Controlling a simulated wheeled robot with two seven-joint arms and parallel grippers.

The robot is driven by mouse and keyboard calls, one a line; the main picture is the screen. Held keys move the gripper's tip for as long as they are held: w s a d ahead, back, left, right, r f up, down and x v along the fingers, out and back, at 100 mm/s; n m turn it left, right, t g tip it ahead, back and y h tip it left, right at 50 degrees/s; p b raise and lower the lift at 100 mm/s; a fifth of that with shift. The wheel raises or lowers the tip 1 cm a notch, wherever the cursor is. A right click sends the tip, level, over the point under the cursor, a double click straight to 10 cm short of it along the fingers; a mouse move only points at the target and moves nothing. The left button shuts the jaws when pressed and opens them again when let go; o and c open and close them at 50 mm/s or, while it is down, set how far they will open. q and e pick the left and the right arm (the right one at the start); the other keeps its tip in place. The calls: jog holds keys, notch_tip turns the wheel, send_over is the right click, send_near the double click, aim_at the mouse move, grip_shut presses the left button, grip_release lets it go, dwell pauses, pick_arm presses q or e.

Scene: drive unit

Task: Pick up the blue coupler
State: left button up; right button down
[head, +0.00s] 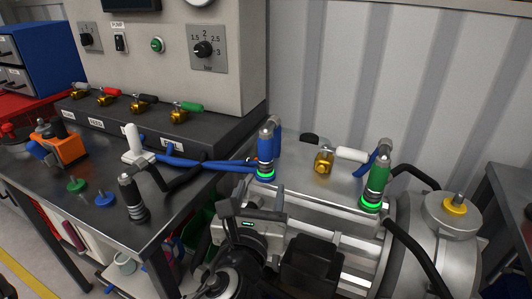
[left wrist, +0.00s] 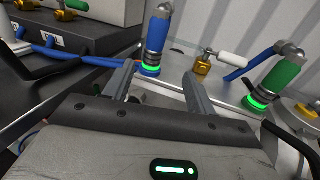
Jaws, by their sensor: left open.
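The blue coupler (head: 266,155) stands upright on the left end of the drive unit's top (head: 300,187), with a green glowing ring at its base and a grey fitting at its top. It also shows in the left wrist view (left wrist: 157,36), just beyond and slightly left of the middle of the jaws. My left gripper (head: 252,204) is open and empty, in front of and below the coupler in the head view. In the left wrist view its two fingers (left wrist: 158,76) point towards the coupler, apart from it. My right gripper is not in view.
A green coupler (head: 377,180) with a lit ring stands to the right, beyond a white-handled brass valve (head: 325,161). Blue hoses (head: 210,164) run left to the bench (head: 60,185). A black coupler (head: 130,197) stands near the bench edge. The ribbed wall (head: 400,80) is behind.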

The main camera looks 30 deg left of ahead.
aim_at(264, 155)
pick_arm(q)
jog(key=x, duration=0.9)
jog(key=shift+w+a+p, duration=0.2)
jog(key=shift+w+p, duration=0.05)
jog(key=shift+p, duration=0.15)
jog(key=w, duration=0.1)
jog(key=w+a, duration=0.1)
jog(key=w+a+r, duration=0.1)
jog(key=shift+w+p, duration=0.35)
jog(key=shift+w+a, duration=0.15)
jog(key=shift+w, duration=0.35)
jog(key=c, duration=1.2)
